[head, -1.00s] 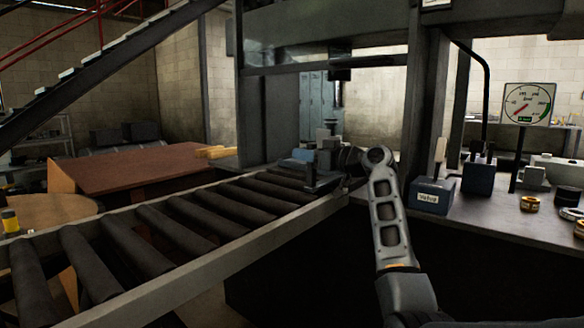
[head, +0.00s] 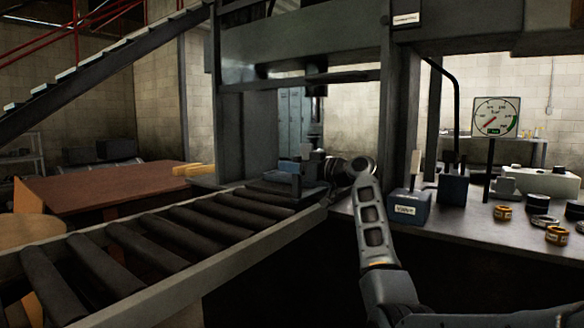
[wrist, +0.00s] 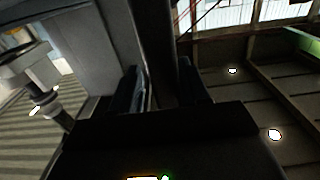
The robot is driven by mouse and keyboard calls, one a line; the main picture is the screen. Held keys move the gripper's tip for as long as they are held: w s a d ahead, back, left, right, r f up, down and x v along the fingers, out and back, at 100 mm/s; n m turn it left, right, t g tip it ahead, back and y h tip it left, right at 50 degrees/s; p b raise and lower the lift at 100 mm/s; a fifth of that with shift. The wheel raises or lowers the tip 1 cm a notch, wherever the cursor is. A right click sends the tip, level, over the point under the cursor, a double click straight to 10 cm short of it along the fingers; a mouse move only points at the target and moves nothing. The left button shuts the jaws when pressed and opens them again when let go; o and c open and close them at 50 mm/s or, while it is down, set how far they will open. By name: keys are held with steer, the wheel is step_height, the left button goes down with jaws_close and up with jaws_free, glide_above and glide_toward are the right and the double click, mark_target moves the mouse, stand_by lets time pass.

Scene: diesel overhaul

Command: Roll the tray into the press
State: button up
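The tray (head: 268,188) is a dark, low piece at the far end of the roller conveyor, by the press opening. Blue-grey and grey blocks stand on or beside it. The press (head: 247,130) is a large dark frame with uprights and a heavy crossbeam. My arm reaches forward, and my gripper (head: 336,168) is beside the tray's right side, partly hidden by my wrist. In the wrist view, two dark fingers (wrist: 165,88) stand apart with a dark upright shape between or behind them. I cannot tell whether they grip it.
The roller conveyor (head: 150,262) runs from the lower left to the press. A bench (head: 450,230) at right holds a labelled blue box (head: 409,207), a dial gauge (head: 497,117) and several rings. A brown table (head: 100,187) stands behind the conveyor at left.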

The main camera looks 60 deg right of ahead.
steer(key=shift+o, duration=0.2)
steer(key=shift+a, duration=0.1)
steer(key=s+p, duration=0.1)
steer(key=s, duration=0.6)
steer(key=shift+s, duration=0.4)
